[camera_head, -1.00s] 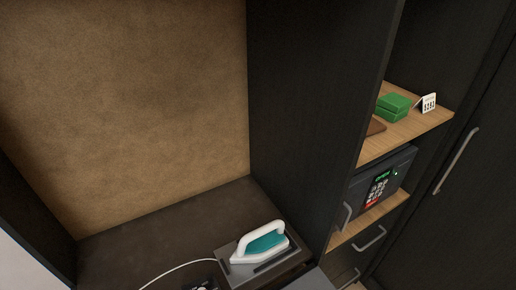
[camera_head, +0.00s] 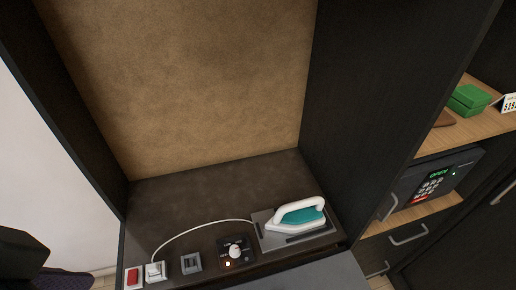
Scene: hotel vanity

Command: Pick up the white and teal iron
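The white and teal iron (camera_head: 303,217) rests on a grey metal stand (camera_head: 272,240) on the dark vanity counter, right of centre. Its white handle arches over the teal body. A white cord (camera_head: 196,230) runs from it leftward to a white plug at a socket (camera_head: 155,271). Neither of my grippers shows in the head view.
A dial control (camera_head: 235,252) with a small lit lamp, a grey socket (camera_head: 191,263) and a red switch (camera_head: 133,277) line the counter's front. A dark side panel (camera_head: 355,100) rises right of the iron. Beyond it are shelves with green boxes (camera_head: 469,99) and a safe (camera_head: 436,186).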

